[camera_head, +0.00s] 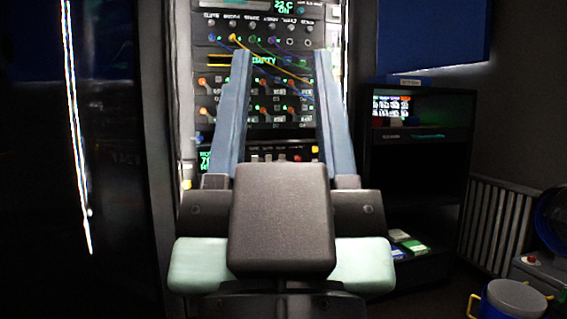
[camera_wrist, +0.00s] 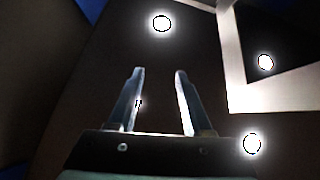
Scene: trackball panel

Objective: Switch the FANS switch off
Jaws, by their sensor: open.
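A tall dark control panel (camera_head: 262,125) stands ahead in the head view, with rows of small switches and knobs. Its labels are too small to read, so I cannot tell which switch is FANS or how it is set. My gripper (camera_head: 281,55) is raised in front of the panel, its two long blue-grey fingers wide apart and empty. The fingers and wrist hide parts of the panel, mainly its lower rows. In the wrist view my gripper (camera_wrist: 160,72) is open against a dark surface, with no switch visible between the fingers.
Yellow, blue and green cables (camera_head: 270,62) hang across the panel's upper part. A dark shelf unit (camera_head: 425,165) stands to the right, with a radiator (camera_head: 495,225) beyond it. A blue-and-white drum (camera_head: 513,300) is at lower right. Bright round lights (camera_wrist: 161,23) show in the wrist view.

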